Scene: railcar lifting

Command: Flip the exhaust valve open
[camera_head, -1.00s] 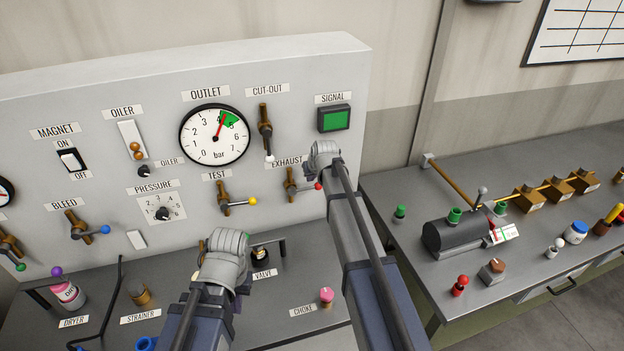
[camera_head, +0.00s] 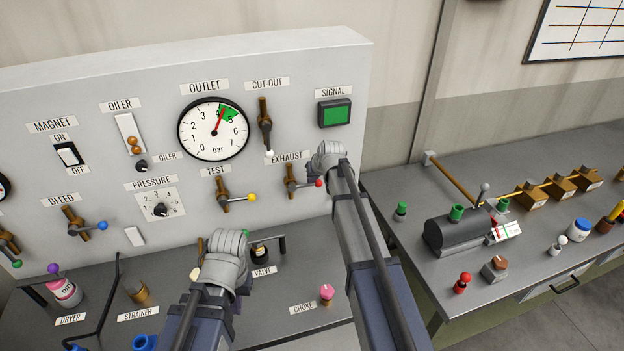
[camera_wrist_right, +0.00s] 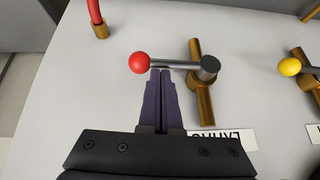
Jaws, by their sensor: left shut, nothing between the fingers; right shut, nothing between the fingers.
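The exhaust valve (camera_head: 291,181) is a brass body on the grey panel under the EXHAUST label, with a dark lever ending in a red ball (camera_head: 319,184). The lever lies about horizontal, pointing right. In the right wrist view, which is upside down, the red ball (camera_wrist_right: 138,63) and lever (camera_wrist_right: 178,65) show beside the brass body (camera_wrist_right: 201,85). My right gripper (camera_wrist_right: 161,72) is shut and empty, its tips at the lever beside the ball; contact is unclear. In the head view the wrist hides its fingers. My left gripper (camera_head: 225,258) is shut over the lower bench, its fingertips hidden.
The test valve (camera_head: 222,196) with a yellow ball is left of the exhaust valve, and the cut-out valve (camera_head: 264,124) is above. A pink choke knob (camera_head: 327,291) stands on the bench below. A side bench (camera_head: 400,240) with a black cylinder (camera_head: 458,236) stands right.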

